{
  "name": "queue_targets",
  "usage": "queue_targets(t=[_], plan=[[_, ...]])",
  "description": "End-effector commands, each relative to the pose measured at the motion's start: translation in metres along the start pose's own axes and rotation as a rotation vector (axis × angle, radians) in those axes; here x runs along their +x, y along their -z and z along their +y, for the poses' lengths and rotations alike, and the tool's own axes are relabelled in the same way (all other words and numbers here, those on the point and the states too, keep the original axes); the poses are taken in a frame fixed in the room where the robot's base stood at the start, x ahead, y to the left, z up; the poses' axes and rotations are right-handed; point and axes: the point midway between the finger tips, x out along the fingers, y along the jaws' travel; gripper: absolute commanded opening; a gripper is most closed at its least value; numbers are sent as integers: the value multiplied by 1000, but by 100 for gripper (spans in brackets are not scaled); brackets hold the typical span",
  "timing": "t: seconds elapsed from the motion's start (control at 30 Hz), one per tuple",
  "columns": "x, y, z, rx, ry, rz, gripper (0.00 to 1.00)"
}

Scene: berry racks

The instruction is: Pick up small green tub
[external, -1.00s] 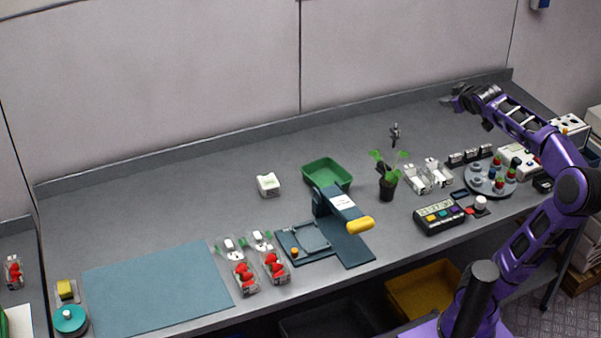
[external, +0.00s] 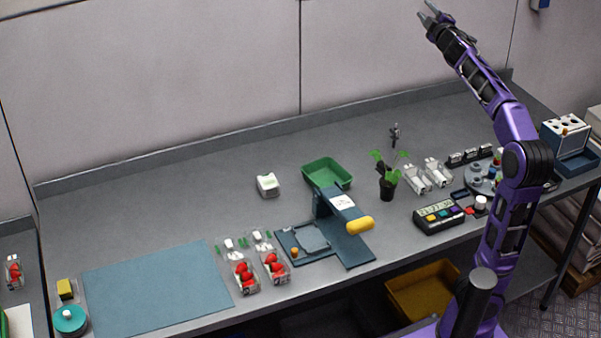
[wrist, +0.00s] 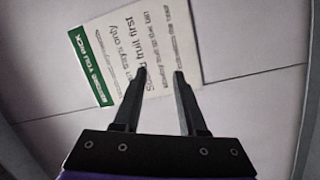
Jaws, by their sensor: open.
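The small green tub (external: 327,174) stands on the grey bench, at the middle towards the back, just behind the blue press-like stand. It looks empty. My gripper (external: 430,12) is raised high at the upper right in the external view, far from the tub and well above the bench. In the wrist view my gripper (wrist: 161,72) is open, with nothing between its fingers. That view shows the wall and a printed sign, and the tub is not in it.
The blue stand (external: 352,243) with a yellow handle is close in front of the tub. A white box (external: 267,185) is left of it, a potted plant (external: 388,187) right. Strawberry punnets (external: 245,279) lie front left. The wall sign (wrist: 140,50) faces the wrist camera.

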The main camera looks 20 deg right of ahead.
Motion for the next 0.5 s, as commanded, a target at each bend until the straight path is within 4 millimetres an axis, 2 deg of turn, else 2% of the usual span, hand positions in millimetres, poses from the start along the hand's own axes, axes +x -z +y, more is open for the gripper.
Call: queue_targets(t=[0.03,0.13,0.37,0.5], plan=[[-1,22,0,10,-2,24,41],[-3,51,-9,31,11,60,41],[-2,70,-54,66,80,101,41],[-1,78,-95,95,141,123,41]])
